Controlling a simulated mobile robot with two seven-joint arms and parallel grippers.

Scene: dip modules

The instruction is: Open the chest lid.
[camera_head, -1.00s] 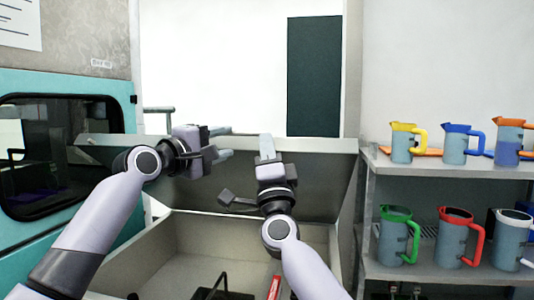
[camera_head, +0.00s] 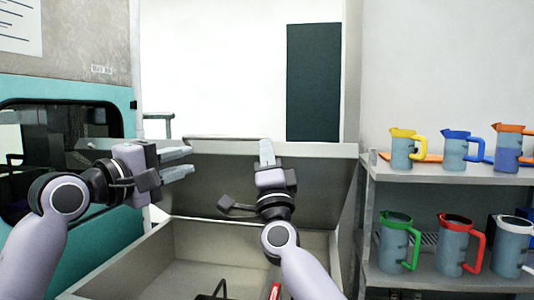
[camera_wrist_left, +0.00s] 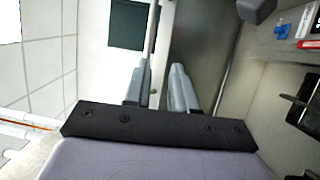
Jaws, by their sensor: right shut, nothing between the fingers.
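The grey chest lid (camera_head: 228,178) stands raised at the back of the chest in the head view, its inner face toward me. The open grey chest body (camera_head: 190,243) is below it. My left gripper (camera_head: 190,162) is left of the lid's middle, fingers pointing right in front of the lid's upper part. It is open and empty; the left wrist view shows a gap between its fingers (camera_wrist_left: 160,88), with the lid (camera_wrist_left: 203,38) beyond. My right gripper (camera_head: 267,152) is shut and empty, pointing up at the lid's upper edge; I cannot tell whether it touches.
A shelf (camera_head: 440,176) with several coloured-handled jugs, such as the yellow one (camera_head: 403,150), stands at the right. A teal cabinet (camera_head: 100,93) with a dark window is at the left. A red item (camera_head: 275,291) and a black handle-like item (camera_head: 215,291) lie inside the chest.

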